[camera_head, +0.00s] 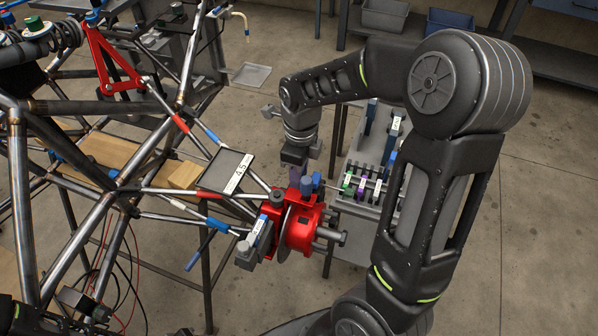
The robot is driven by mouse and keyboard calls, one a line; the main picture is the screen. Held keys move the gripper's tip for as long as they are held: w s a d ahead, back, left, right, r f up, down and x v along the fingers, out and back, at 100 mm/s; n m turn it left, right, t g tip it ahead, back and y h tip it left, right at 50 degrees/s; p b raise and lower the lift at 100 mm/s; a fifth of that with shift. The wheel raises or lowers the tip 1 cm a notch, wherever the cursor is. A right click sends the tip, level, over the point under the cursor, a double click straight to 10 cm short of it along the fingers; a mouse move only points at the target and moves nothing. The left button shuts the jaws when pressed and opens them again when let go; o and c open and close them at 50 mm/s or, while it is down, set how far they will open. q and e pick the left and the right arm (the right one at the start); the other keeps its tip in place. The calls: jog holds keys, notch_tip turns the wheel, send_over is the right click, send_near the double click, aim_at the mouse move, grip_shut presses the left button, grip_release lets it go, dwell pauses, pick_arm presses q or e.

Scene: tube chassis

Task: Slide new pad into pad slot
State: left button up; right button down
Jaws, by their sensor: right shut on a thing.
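The red brake caliper (302,229) sits on a grey disc at the end of the chassis arms, centre of the head view. Its pad slot is too small to make out. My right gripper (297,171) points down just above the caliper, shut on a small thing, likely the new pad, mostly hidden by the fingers. A dark blue cylinder (307,187) stands right below it on the caliper's upper side; I cannot tell whether they touch. A dark boxy part (84,303) at the lower left may be my left gripper; its jaws are unclear.
The steel tube chassis (75,232) fills the left side. A labelled dark plate (228,171) lies left of the caliper. A grey stand (351,211) with green, purple and blue parts is behind my right arm. Bins (385,15) sit on a back shelf. Floor is open at right.

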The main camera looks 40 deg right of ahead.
jog(key=shift+f, duration=0.1)
dwell(0.6)
jog(key=shift+f+b, duration=0.55)
jog(key=shift+f, duration=0.15)
jog(key=shift+r, duration=0.1)
jog(key=shift+r, duration=0.1)
jog(key=shift+r+p, duration=0.95)
jog(key=shift+p, duration=0.05)
jog(key=c, duration=0.9)
grip_release()
jog(key=shift+c, duration=0.2)
